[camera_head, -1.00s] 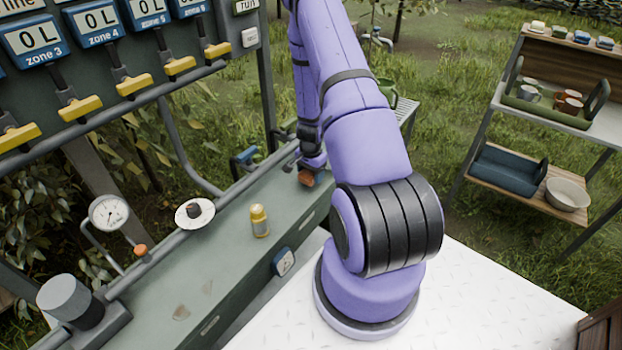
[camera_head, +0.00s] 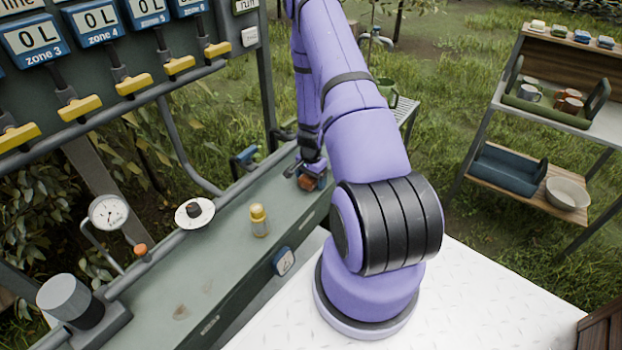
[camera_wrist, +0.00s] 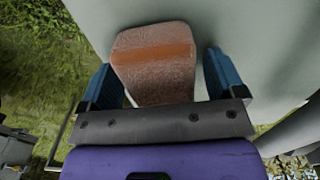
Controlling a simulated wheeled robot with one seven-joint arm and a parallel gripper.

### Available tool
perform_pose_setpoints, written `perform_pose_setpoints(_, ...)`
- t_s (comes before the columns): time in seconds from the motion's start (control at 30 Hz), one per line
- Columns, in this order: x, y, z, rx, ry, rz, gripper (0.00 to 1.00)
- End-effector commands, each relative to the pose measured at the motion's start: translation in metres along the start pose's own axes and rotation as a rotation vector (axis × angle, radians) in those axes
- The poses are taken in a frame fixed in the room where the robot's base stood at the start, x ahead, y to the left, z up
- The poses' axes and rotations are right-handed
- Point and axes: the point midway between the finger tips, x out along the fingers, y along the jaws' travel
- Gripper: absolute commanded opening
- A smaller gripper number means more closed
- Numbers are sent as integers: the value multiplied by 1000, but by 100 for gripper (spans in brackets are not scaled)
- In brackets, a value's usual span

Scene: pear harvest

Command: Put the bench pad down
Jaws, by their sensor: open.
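A reddish-brown block with an orange band (camera_wrist: 155,72), which I take to be the bench pad, lies on the grey-green bench top in the wrist view. It also shows small at the bench's far end in the head view (camera_head: 305,184). My gripper (camera_wrist: 160,62) is open, with one blue finger on each side of the block. A gap shows at the right finger; the left finger is close to the block. In the head view my gripper (camera_head: 308,176) is low over the bench and partly covers the block.
Yellow-handled levers hang above at left. A shelf (camera_head: 545,110) with cups and a bowl stands at right.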

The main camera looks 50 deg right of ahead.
Motion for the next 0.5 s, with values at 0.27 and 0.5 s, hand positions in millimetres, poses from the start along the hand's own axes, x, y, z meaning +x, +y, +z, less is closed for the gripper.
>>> perform_pose_setpoints(0.27,-35,-1,0,-1,3,-2,88)
perform_pose_setpoints(0.5,-80,-1,0,-3,3,-2,88)
